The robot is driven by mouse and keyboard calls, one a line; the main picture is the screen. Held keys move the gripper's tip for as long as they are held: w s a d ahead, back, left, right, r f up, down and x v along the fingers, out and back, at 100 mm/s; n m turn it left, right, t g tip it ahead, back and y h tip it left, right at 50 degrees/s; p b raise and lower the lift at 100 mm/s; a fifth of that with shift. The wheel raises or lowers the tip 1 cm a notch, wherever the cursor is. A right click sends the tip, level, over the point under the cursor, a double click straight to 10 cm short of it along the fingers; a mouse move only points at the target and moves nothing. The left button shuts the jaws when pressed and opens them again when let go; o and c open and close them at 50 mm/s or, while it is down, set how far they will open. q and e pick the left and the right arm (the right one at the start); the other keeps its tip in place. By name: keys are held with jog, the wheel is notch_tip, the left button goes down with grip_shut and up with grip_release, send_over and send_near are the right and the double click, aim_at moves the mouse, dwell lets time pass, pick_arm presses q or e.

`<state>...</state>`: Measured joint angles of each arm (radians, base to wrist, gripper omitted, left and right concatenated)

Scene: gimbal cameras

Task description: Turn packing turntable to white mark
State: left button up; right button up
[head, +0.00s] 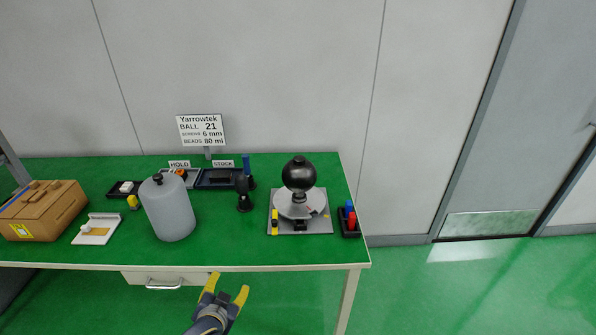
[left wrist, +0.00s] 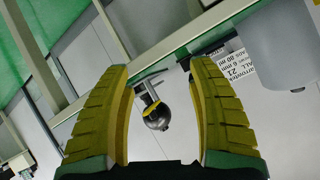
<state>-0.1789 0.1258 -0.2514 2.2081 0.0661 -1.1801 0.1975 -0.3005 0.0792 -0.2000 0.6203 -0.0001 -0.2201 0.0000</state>
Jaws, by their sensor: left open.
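The packing turntable is a pale grey disc (head: 290,210) on a square grey base plate (head: 318,226) near the right end of the green table. A black ball (head: 299,173) sits on top of it. In the left wrist view the ball (left wrist: 156,116) shows beyond the spread yellow fingers (left wrist: 161,115). My right gripper is not in view.
A grey jar (head: 167,210), a cardboard box (head: 42,209) and a white block tool (head: 97,229) stand to the left. A dark upright tool (head: 243,193) stands left of the turntable. A tray with red and blue pieces (head: 349,219) is at the right edge. A sign (head: 202,130) stands behind.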

pick_arm(q)
jog(key=w+d+r+t+h, duration=0.3)
jog(key=w+d+r, duration=0.4)
jog(key=w+r, duration=0.3)
jog(key=n+t+h, duration=0.1)
jog(key=t+h, duration=0.1)
jog(key=h, duration=0.1)
send_near(299, 158)
jog(key=x, duration=0.9)
jog(key=shift+w+d, duration=0.2)
jog(key=shift+w, duration=0.15)
